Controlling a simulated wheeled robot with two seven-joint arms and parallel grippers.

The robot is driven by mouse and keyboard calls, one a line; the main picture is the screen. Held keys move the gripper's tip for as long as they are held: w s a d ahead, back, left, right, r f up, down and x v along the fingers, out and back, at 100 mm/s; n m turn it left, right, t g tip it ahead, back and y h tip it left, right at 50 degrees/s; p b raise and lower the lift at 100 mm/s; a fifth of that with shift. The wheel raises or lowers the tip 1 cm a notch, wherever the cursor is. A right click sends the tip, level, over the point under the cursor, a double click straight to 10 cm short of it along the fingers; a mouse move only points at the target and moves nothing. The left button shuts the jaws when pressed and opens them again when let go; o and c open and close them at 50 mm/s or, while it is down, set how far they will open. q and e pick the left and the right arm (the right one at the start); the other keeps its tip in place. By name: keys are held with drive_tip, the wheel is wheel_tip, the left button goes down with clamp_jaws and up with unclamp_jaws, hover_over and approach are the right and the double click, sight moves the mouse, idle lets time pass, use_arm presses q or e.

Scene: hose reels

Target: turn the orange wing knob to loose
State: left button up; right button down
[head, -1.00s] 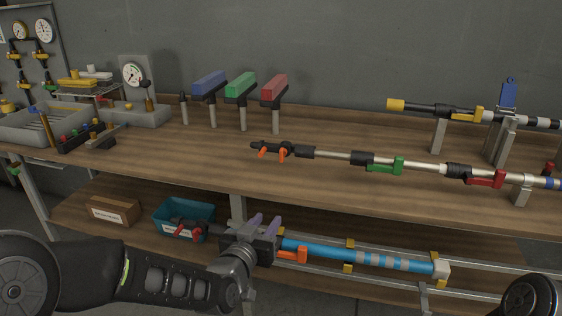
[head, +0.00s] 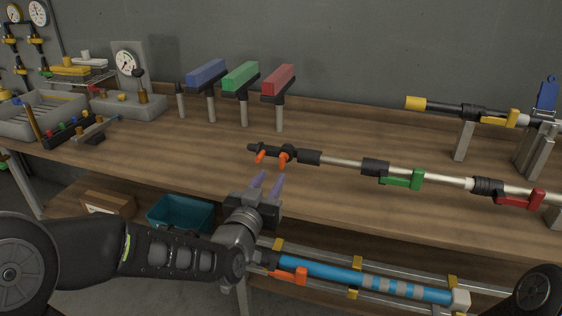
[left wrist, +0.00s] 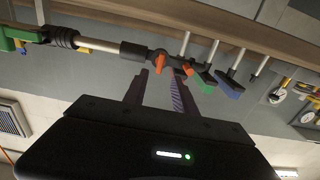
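The orange wing knob (head: 285,156) seems to be one of two orange pieces on the black fitting at the left end of a silver pole; the other orange piece (head: 262,156) is just left of it. The two orange pieces also show in the left wrist view (left wrist: 187,67), just beyond the fingertips. My left gripper (head: 268,184) has purple fingers and is open and empty, below and in front of the knob, not visibly touching it. Its two fingers stand apart in the left wrist view (left wrist: 158,90). My right gripper is out of view.
The silver pole carries a green lever clamp (head: 403,179) and a red one (head: 520,200). Blue, green (head: 241,76) and red blocks stand on posts behind. A blue pole (head: 335,276) with an orange lever lies below the table. The tabletop (head: 190,150) left of the knob is clear.

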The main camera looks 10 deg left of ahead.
sight(281, 162)
use_arm(q)
drive_tip(key=shift+w+d+p, duration=0.15)
drive_tip(key=shift+w, duration=1.85)
drive_tip(key=shift+w+d+p, duration=0.1)
drive_tip(key=shift+w+p, duration=0.05)
drive_tip(key=shift+w, duration=1.8)
clamp_jaws()
